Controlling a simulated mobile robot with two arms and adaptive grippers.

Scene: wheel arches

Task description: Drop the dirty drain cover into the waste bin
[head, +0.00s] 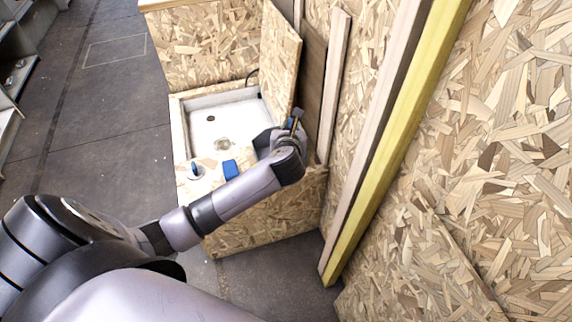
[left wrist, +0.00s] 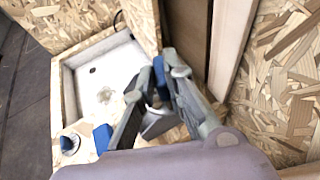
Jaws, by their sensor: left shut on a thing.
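My left gripper (head: 278,138) is above the right side of the wooden counter, next to the white sink (head: 212,103). In the left wrist view its fingers (left wrist: 160,98) are closed around a small grey piece (left wrist: 157,124), which I take to be the drain cover. The fingers partly hide it, and its dirt cannot be made out. The sink's round drain (head: 222,145) shows to the left of the gripper, apart from it. I cannot make out a waste bin. My right gripper is not in view.
A white disc with a blue top (head: 195,171) and a blue block (head: 231,170) sit on the counter's front edge. The floor (head: 110,110) at left is open.

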